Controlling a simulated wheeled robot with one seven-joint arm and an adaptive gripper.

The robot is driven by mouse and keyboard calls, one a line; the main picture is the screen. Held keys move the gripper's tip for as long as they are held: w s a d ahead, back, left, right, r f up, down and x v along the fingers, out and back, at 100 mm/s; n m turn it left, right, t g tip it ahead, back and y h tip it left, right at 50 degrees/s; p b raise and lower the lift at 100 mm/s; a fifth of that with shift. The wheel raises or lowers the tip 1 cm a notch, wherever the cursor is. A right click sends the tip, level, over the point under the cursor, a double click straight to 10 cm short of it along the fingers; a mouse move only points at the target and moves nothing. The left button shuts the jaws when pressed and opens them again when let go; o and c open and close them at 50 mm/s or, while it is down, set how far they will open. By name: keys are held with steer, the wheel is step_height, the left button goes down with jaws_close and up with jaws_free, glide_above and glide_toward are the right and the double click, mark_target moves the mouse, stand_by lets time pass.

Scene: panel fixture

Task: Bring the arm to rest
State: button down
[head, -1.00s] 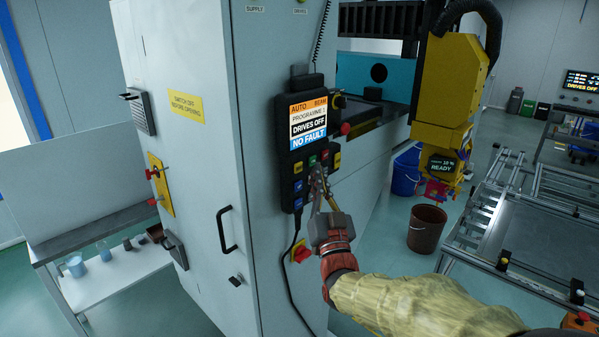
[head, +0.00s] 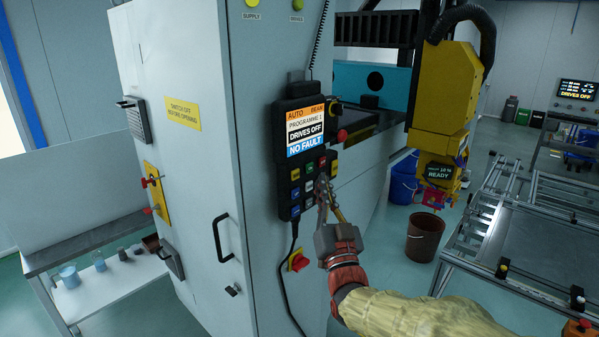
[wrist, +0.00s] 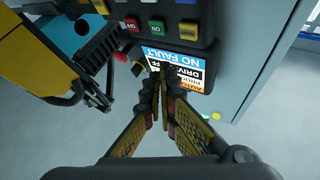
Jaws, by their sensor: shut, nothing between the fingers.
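My gripper (head: 325,187) is shut and empty at the lower right of the control pendant's keypad in the head view. In the wrist view my gripper (wrist: 161,85) points at the pendant (wrist: 208,30), with its closed tips in front of the screen. The pendant (head: 290,130) hangs on the side of the grey cabinet. Whether the fingertips touch the keys I cannot tell. My arm reaches in from the lower right.
The cabinet (head: 185,220) has a black handle (head: 223,237) and a red switch (head: 298,261). A yellow machine head (head: 443,95) hangs to the right, above a brown bucket (head: 426,232). A roller table (head: 525,245) stands at the right.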

step_height(320, 180, down, 14)
steer(key=w+a+n+g+h, duration=0.1)
steer(key=w+g, duration=0.1)
steer(key=g, duration=0.4)
steer(key=s+d+f+g+h, duration=0.25)
steer(key=s+f+g, duration=0.25)
steer(key=s+f, duration=0.3)
steer(key=s+d+f+g+h, duration=0.1)
steer(key=s+d+f+g, duration=0.3)
steer(key=s, duration=0.6)
steer(key=s+d+g, duration=0.3)
steer(key=s+d, duration=0.3)
steer(key=s, duration=0.4)
steer(key=s+d+r+m+h, duration=0.1)
steer(key=s+d+r, duration=0.5)
steer(key=s, duration=0.4)
steer(key=shift+d+r+t, duration=0.3)
steer(key=shift+r+t, duration=0.1)
steer(key=shift+r, duration=0.2)
